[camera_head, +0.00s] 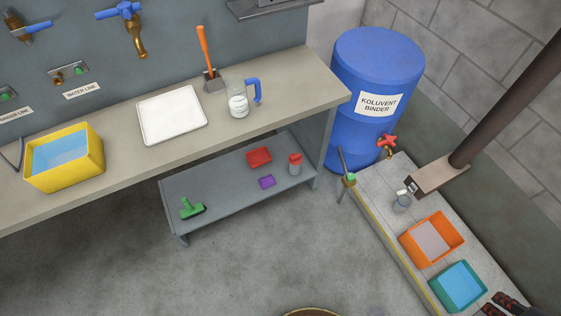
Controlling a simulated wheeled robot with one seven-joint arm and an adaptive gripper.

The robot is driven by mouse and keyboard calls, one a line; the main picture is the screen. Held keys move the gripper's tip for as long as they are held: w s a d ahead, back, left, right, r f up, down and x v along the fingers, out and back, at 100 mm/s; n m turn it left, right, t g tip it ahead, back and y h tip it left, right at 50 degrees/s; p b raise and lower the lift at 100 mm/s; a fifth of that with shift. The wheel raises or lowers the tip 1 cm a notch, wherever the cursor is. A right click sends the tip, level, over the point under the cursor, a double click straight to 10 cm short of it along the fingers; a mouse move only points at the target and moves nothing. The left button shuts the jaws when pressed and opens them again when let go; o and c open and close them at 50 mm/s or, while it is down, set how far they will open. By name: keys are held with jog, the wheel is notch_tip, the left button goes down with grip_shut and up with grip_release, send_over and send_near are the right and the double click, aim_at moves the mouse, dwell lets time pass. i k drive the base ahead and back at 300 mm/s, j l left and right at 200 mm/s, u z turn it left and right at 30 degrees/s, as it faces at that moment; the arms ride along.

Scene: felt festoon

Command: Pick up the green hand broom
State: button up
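The green hand broom (191,208) lies on the grey lower shelf (222,197) under the workbench, near the shelf's front left corner. Its short handle points up and to the left, and its wider head lies toward the lower right. Nothing touches it or covers it.
On the lower shelf are a red tray (259,156), a purple item (267,182) and a red-capped jar (295,165). The workbench (210,117) overhangs the shelf's back. Right are a blue barrel (372,100) and an orange bin (416,249). Floor before the shelf looks clear.

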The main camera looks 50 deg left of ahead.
aim_at(191, 212)
jog(key=u, duration=3)
jog(key=z, duration=2.2)
jog(key=k+j+z, duration=0.5)
jog(key=k, duration=0.35)
jog(key=k+j, duration=0.15)
jog(key=k, duration=0.35)
jog(key=k+j, duration=0.2)
jog(key=k, duration=0.3)
jog(key=u, duration=1.6)
